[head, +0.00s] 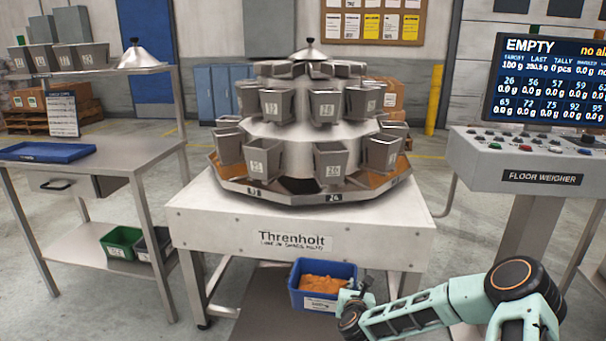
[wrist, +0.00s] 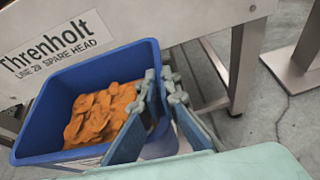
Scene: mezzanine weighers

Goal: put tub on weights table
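The tub (head: 323,297) is blue, has a white label on its front and holds orange chip-like pieces. It is low in front of the weigher's frame. In the wrist view the tub (wrist: 88,57) fills the left half. My gripper (head: 363,287) is at its right side. In the wrist view my gripper (wrist: 163,88) has one finger inside the tub and one outside, closed on the right wall. Whether the tub's base touches anything below is unclear. A steel table (head: 95,168) stands at the left; no label names it the weights table.
The multihead weigher (head: 305,140) stands on a white frame (head: 300,225) in the middle. The left table bears a blue tray (head: 45,151) and a card (head: 62,113); green (head: 122,243) and dark bins sit on its lower shelf. A console (head: 535,160) is at the right.

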